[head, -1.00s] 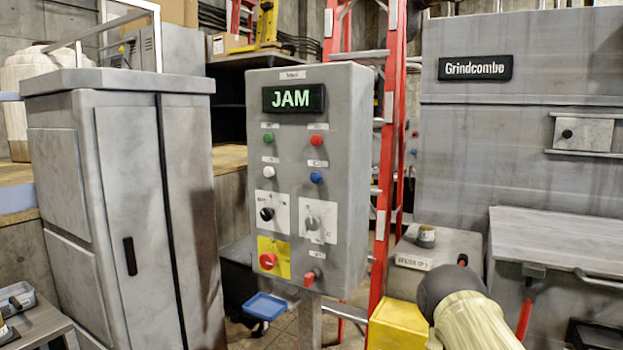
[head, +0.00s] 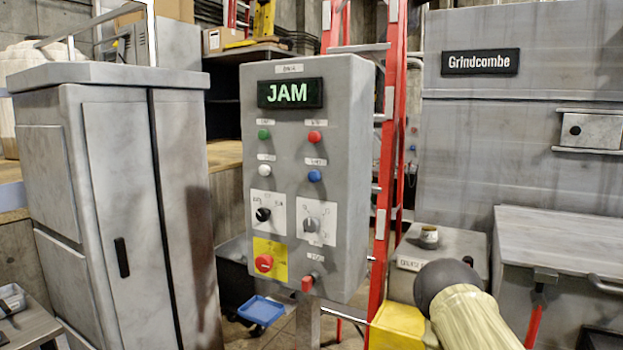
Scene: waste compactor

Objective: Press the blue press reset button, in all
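The blue button (head: 314,176) is on the right side of the grey control panel (head: 345,220), below the red button (head: 314,137) and beside the white button (head: 265,170). The panel's display (head: 290,93) reads JAM in green letters. A green button (head: 264,134) sits at upper left, two rotary switches are below, and a red mushroom button (head: 264,263) on a yellow plate is near the bottom. Part of my arm, dark and cream, shows at lower right, apart from the panel. My gripper is not seen.
A grey cabinet (head: 95,170) stands left of the panel. A red ladder (head: 385,150) stands behind it. The grey Grindcombe machine (head: 465,150) fills the right side. A blue tray (head: 261,310) is low below the panel, and a yellow box (head: 398,325) is at lower right.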

